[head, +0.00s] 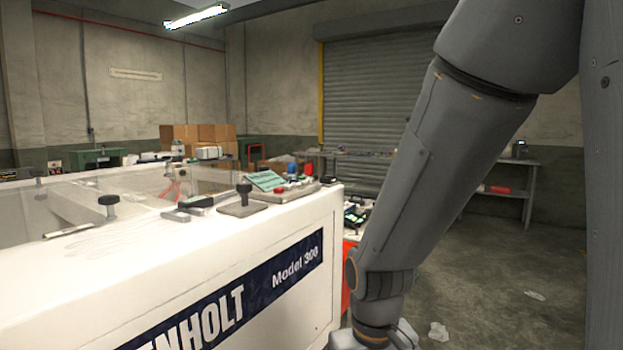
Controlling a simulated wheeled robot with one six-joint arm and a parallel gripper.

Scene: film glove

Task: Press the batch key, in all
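A small control panel (297,194) sits on the far right end of the white machine's top. It carries a tilted green display or label (265,180), a small red button (280,190) and some dark parts. The keys are too small to read, and I cannot tell which one is the batch key. My arm comes down across the right side of the picture, to the right of the machine. Its wrist is cut off at the bottom edge, and my gripper is out of view.
The white machine (200,258), marked "Model 300", fills the lower left. Black knobs (244,190) stand up from its top. Behind are cardboard boxes (197,138), a roller shutter (375,105) and a shelf table (500,192). Open floor lies at right, with scraps (438,331).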

